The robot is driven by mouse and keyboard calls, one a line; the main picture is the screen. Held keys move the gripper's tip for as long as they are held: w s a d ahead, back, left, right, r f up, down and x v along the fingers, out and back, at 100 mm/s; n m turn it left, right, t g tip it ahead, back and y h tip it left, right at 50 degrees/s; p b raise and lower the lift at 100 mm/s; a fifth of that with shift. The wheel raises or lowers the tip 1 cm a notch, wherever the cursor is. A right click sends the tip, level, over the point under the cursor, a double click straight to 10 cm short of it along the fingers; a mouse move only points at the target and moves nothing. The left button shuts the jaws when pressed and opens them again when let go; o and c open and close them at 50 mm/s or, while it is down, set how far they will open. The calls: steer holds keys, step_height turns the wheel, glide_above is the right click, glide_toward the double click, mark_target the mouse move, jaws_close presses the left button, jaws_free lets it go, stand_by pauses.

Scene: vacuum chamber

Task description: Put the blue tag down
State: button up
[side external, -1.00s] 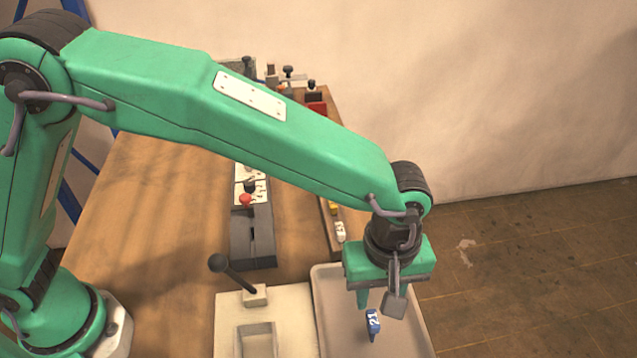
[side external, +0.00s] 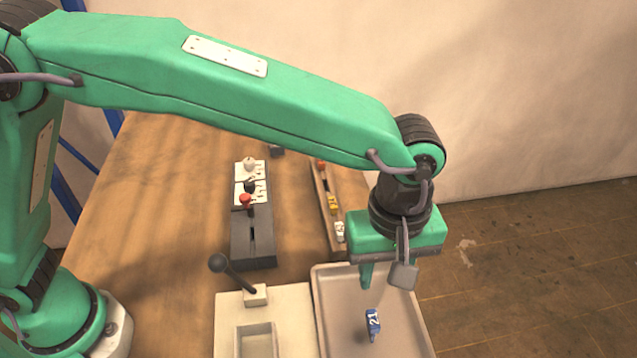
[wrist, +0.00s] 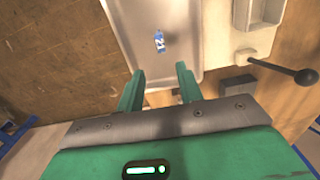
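My gripper (side external: 384,280) is above the tray, clear of the tag. The wrist view shows its two green fingers (wrist: 160,69) apart with nothing between them. In the side view one finger is mostly hidden behind the grey wrist camera.
A pale block with a rectangular recess (side external: 256,342) and a black-knobbed lever (side external: 232,272) stands left of the tray. Behind are a dark slotted block (side external: 253,240) with small knobbed pieces and a narrow rack (side external: 326,215) holding several tags. The tray is otherwise clear.

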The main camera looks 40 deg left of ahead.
steer(key=a+r+m+t, duration=0.1)
steer(key=a+r, duration=0.2)
steer(key=a, duration=0.4)
steer(key=w+a+r+m+t+h, duration=0.1)
steer(key=a+r+m, duration=0.15)
steer(key=a, duration=0.55)
steer(key=a+r, duration=0.4)
steer(key=a, duration=0.3)
steer(key=s+a+m+t, duration=0.1)
steer(key=s+a+m, duration=0.1)
steer(key=s+a, duration=0.3)
steer(key=s+a+f+m+t+y, duration=0.1)
steer(key=s+a, duration=0.4)
steer(key=a, duration=0.6)
steer(key=shift+s+a+f+m+t, duration=0.15)
steer(key=shift+s+a+m+t, duration=0.15)
steer(key=shift+m+t, duration=0.6)
